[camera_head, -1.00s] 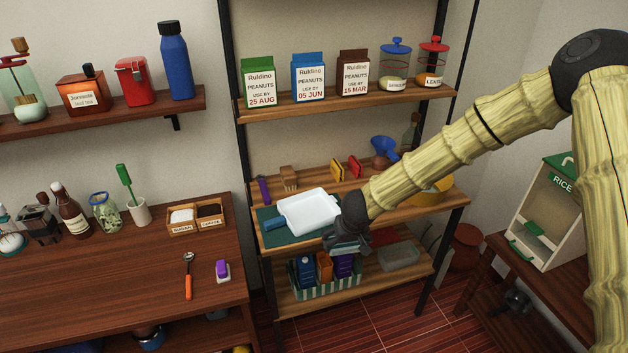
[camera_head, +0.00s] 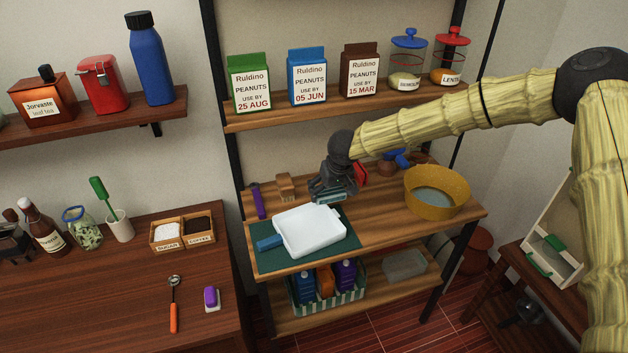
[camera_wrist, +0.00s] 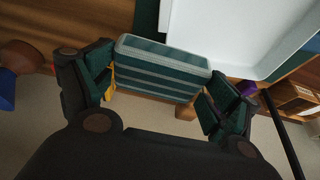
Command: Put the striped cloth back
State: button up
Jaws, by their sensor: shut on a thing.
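My gripper (camera_head: 333,190) is above the middle shelf, behind the white dish. It is shut on the striped cloth (camera_wrist: 160,70), a folded dark green block with pale stripes. In the wrist view the cloth sits between the two fingers (camera_wrist: 158,88). In the head view only a small edge of the cloth (camera_head: 329,197) shows below the fingers. I cannot tell whether the cloth touches the shelf.
The white dish (camera_head: 310,231) with a blue handle lies on a green mat (camera_head: 343,244). A yellow basin (camera_head: 436,205) stands to the right, with a wooden brush (camera_head: 286,187) to the left. The upper shelf holds peanut cartons (camera_head: 307,84) and jars. A striped crate (camera_head: 330,306) stands below.

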jog(key=w+a+f+p, duration=0.1)
jog(key=w, duration=0.2)
jog(key=w+a+f+p, duration=0.1)
jog(key=w+f+p, duration=0.1)
jog(key=w, duration=0.1)
jog(key=w+a+f+p, duration=0.1)
jog(key=w, duration=0.2)
jog(key=shift+w+a+f, duration=0.25)
jog(key=shift+w+f, duration=0.1)
jog(key=shift+w, duration=0.05)
jog(key=shift+w+a+f+p, duration=0.15)
jog(key=shift+w+f+p, duration=0.25)
jog(key=shift+w, duration=0.15)
jog(key=shift+w+a+f+p, duration=0.15)
jog(key=shift+w+f+p, duration=0.2)
jog(key=shift+w, duration=0.15)
jog(key=shift+w+a+f+p, duration=0.2)
jog(key=shift+w+f+p, duration=0.1)
jog(key=shift+w+f, duration=0.3)
jog(key=shift+s+f, duration=0.1)
jog(key=shift+f, duration=0.05)
jog(key=o, duration=0.7)
jog(key=shift+r, duration=0.25)
